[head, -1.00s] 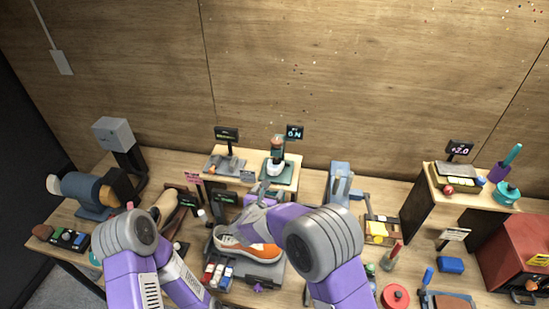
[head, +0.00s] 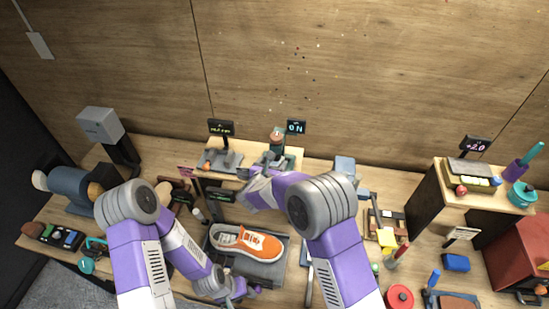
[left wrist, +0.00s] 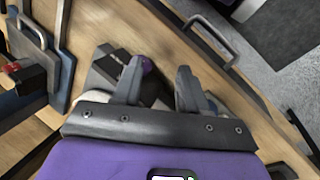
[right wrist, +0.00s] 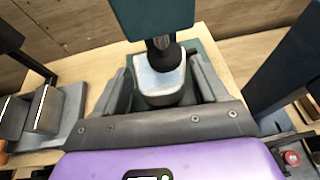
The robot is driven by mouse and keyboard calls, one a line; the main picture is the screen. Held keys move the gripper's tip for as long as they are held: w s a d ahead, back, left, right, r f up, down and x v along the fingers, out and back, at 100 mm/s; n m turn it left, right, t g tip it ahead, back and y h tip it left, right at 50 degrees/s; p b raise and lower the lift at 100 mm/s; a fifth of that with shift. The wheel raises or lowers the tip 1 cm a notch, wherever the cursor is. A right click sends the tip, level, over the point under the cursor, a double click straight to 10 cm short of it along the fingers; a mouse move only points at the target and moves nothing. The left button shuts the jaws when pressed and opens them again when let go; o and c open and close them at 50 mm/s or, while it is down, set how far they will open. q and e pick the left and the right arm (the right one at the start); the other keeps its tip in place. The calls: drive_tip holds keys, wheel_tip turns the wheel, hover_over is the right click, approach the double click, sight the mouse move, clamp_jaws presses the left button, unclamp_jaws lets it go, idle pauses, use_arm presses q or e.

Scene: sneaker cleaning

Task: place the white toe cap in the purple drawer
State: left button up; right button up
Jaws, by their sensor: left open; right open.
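A pale toe-shaped piece, likely the white toe cap (right wrist: 160,82), sits under a dark stem and green block in the right wrist view. My right gripper (head: 268,167) is open at the small rear stand, its fingers on either side of this piece. I cannot tell whether they touch it. My left gripper (head: 242,291) is open, low at the front of the grey shoe stand. In the left wrist view a small purple part (left wrist: 147,65) shows by the left fingers; it may belong to the purple drawer, whose body I cannot make out.
An orange and white sneaker (head: 246,242) lies on the grey shoe stand (head: 268,270). A lit ON sign (head: 296,127) stands behind the rear stand. A wooden shelf (head: 428,195) and a red box (head: 520,250) stand at the right. The bench is crowded.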

drive_tip(key=shift+w+d+f, duration=0.1)
drive_tip(key=shift+w+f, duration=0.2)
drive_tip(key=shift+w, duration=0.3)
drive_tip(key=shift+s+r, duration=0.1)
drive_tip(key=shift+s, duration=0.1)
drive_tip(key=shift+s+r, duration=0.15)
drive_tip(key=shift+s, duration=0.1)
drive_tip(key=shift+c, duration=1.3)
drive_tip(key=shift+s, duration=0.1)
drive_tip(key=shift+c, duration=1.1)
drive_tip(key=shift+w, duration=0.2)
drive_tip(key=c, duration=0.4)
drive_tip(key=shift+o, duration=0.2)
